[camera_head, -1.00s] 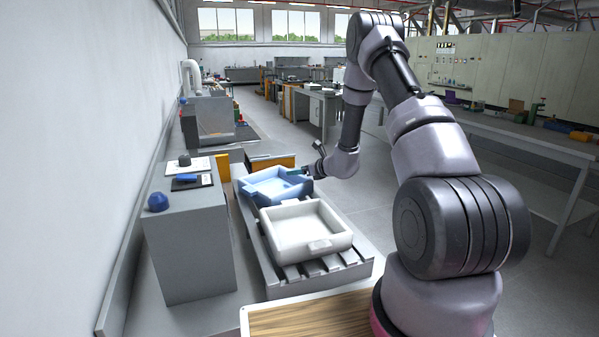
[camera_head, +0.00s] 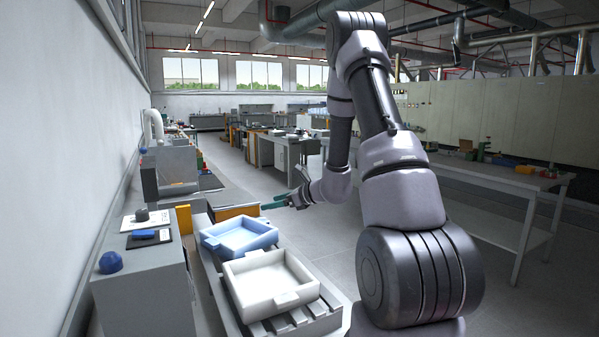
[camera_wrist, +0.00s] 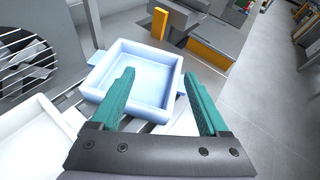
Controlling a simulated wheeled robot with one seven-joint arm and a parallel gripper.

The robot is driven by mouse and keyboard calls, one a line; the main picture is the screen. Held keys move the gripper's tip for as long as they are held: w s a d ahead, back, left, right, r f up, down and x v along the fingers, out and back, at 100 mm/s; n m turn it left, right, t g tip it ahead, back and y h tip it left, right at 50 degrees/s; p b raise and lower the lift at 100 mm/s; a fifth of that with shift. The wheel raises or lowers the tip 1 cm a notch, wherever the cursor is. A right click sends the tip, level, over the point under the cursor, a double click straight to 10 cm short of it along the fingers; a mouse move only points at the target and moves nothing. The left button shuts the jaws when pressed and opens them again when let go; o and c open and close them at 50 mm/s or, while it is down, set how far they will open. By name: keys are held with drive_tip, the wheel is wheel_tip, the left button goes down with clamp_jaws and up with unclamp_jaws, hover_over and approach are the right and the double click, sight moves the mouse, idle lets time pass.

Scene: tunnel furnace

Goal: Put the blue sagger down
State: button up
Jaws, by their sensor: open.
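The blue sagger (camera_head: 238,237) is a shallow square tray resting on the slatted grey rack, behind the white sagger (camera_head: 268,284). It looks empty, and it sits slightly turned against the white one. My gripper (camera_head: 272,204) is open, above and to the right of the blue sagger, apart from it in the head view. In the wrist view the two teal fingers of my gripper (camera_wrist: 160,92) are spread with nothing between them, and the blue sagger (camera_wrist: 150,62) lies beyond them. The white sagger (camera_wrist: 35,140) shows at the lower left there.
The slatted rack (camera_head: 330,305) runs under both saggers. A grey cabinet (camera_head: 145,305) with a blue knob (camera_head: 110,262) stands at the left. An orange block (camera_head: 184,219) and a yellow panel (camera_head: 235,211) are just behind the rack. The floor (camera_head: 330,235) to the right is open.

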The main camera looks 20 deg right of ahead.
drive_tip(key=s+a+r+n+g+y, duration=0.1)
drive_tip(key=s+a+r+n+g, duration=0.2)
drive_tip(key=s+a+r+n, duration=0.35)
drive_tip(key=s+a+r+n+g, duration=0.3)
drive_tip(key=s+r+n, duration=0.4)
drive_tip(key=s+r, duration=0.3)
drive_tip(key=s+d+r+n+t+h, duration=0.1)
drive_tip(key=s+d+r+n+h, duration=0.2)
drive_tip(key=s, duration=0.5)
drive_tip(key=s+d+r+n+t+h, duration=0.1)
drive_tip(key=s+d+r+n+h, duration=0.3)
drive_tip(key=s, duration=0.4)
drive_tip(key=shift+s+d+r+n+t+h, duration=0.15)
drive_tip(key=shift+s+d+n+t+h, duration=0.25)
drive_tip(key=shift+n, duration=0.95)
drive_tip(key=shift+d, duration=0.1)
